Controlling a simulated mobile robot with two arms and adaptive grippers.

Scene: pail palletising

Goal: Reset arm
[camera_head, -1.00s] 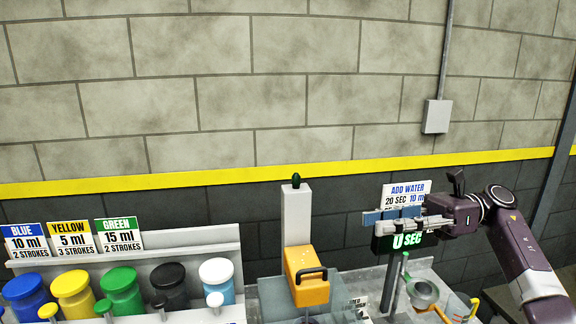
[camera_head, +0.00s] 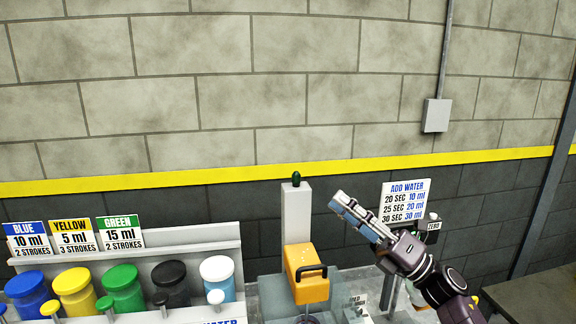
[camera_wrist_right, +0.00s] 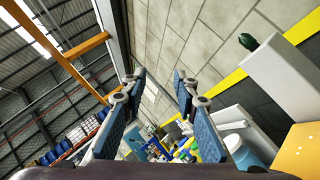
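My right gripper (camera_head: 358,216) is raised at the lower right of the head view, pointing up and left, in front of the dark lower wall. In the right wrist view my right gripper (camera_wrist_right: 160,88) shows its two blue-padded fingers spread apart with nothing between them. No object is held. My left gripper is not in view.
An orange-headed machine (camera_head: 306,272) with a grey column stands left of my right gripper. Blue, yellow (camera_head: 76,290), green, black and white pump jars line the left. An "Add water" sign (camera_head: 404,200) is behind the gripper. A dark table (camera_head: 540,298) is at right.

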